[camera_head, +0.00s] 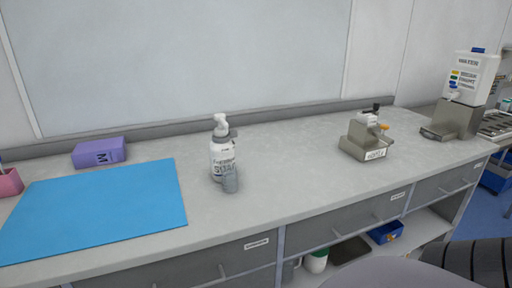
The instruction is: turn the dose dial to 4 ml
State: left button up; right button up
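I cannot make out a dose dial or a 4 ml mark for certain at this size. A white pump bottle (221,150) with a printed label stands upright near the middle of the counter (290,190). A small grey cylinder (230,179) stands at its front, and a grey part shows beside its neck. To the right, a beige-grey stand (356,142) with a label plate holds a white piece (368,119) with black and orange parts. Neither gripper is in view.
A white dispenser (473,78) on a grey base stands at the far right. The counter between bottle and stand is clear. Drawers and an open shelf are below.

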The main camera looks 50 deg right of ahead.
aim_at(234, 133)
jog(key=z, duration=1.3)
